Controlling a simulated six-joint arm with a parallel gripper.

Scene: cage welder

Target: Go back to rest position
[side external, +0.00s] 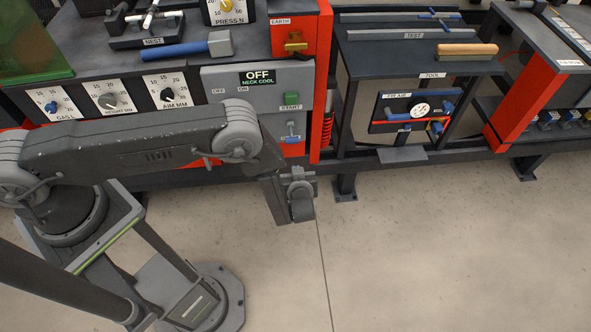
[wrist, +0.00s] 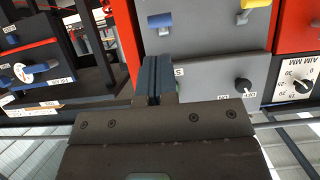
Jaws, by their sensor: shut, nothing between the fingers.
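My gripper (wrist: 153,82) shows in the wrist view with its two dark fingers pressed together and nothing between them. The fingers point toward the grey control panel (wrist: 205,65) of the bench and appear apart from it, though the gap is hard to judge. In the side view my wrist hangs in front of the bench, below the grey panel (side external: 220,78) and above the floor. The fingertips cannot be made out there.
The grey panel carries a green START button (side external: 291,98), a blue switch (side external: 292,128) and an OFF display (side external: 257,77). Dials sit left, partly above my forearm. The TOOL rack (side external: 412,108) stands right. Open floor (side external: 430,250) lies in front.

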